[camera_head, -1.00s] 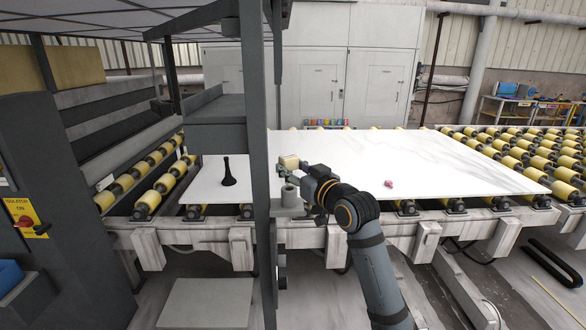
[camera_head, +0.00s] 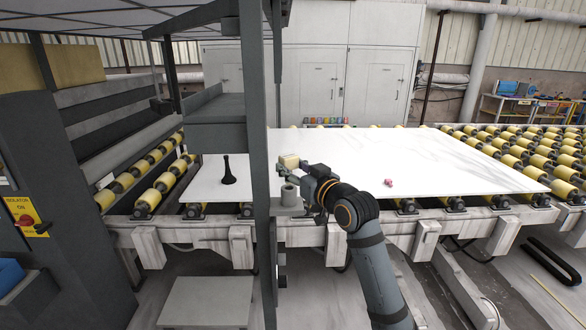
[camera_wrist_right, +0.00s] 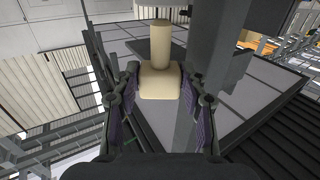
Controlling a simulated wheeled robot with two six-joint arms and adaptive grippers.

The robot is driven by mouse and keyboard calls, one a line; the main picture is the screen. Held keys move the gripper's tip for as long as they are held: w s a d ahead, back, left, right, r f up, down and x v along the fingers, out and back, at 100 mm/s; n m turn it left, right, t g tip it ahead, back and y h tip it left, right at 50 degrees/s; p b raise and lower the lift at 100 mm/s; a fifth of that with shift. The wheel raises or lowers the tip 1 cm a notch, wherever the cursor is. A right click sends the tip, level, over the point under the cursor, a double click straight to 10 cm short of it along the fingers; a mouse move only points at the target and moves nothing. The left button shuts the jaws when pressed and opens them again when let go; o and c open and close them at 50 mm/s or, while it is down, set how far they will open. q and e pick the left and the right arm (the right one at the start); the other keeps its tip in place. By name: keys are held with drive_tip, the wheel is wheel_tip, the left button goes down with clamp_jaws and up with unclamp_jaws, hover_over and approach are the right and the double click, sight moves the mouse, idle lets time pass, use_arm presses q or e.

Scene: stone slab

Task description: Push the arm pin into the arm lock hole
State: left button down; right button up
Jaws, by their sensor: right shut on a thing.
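The arm pin (camera_head: 289,161) is a cream piece. In the right wrist view the pin (camera_wrist_right: 160,45) shows a square block with a round shaft. My right gripper (camera_head: 292,169) is shut on the block, with one finger on each side in the right wrist view. A short grey tube with an open top (camera_head: 290,193) sits on a bracket by the dark upright post, just below the gripper in the head view. I cannot tell for sure that it is the arm lock hole. The pin appears apart from it. My left gripper is in neither view.
The dark post (camera_head: 262,140) stands close to the left of the gripper. A white stone slab (camera_head: 440,165) lies on yellow rollers behind, with a black cone-like object (camera_head: 228,174) and a small pink item (camera_head: 389,183) on it.

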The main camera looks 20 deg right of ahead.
sight(293, 191)
drive_tip(key=shift+f+b, duration=1.85)
drive_tip(key=shift+f, duration=0.95)
drive_tip(key=o, duration=1.4)
drive_tip(key=v, duration=0.7)
drive_tip(key=shift+s, duration=0.25)
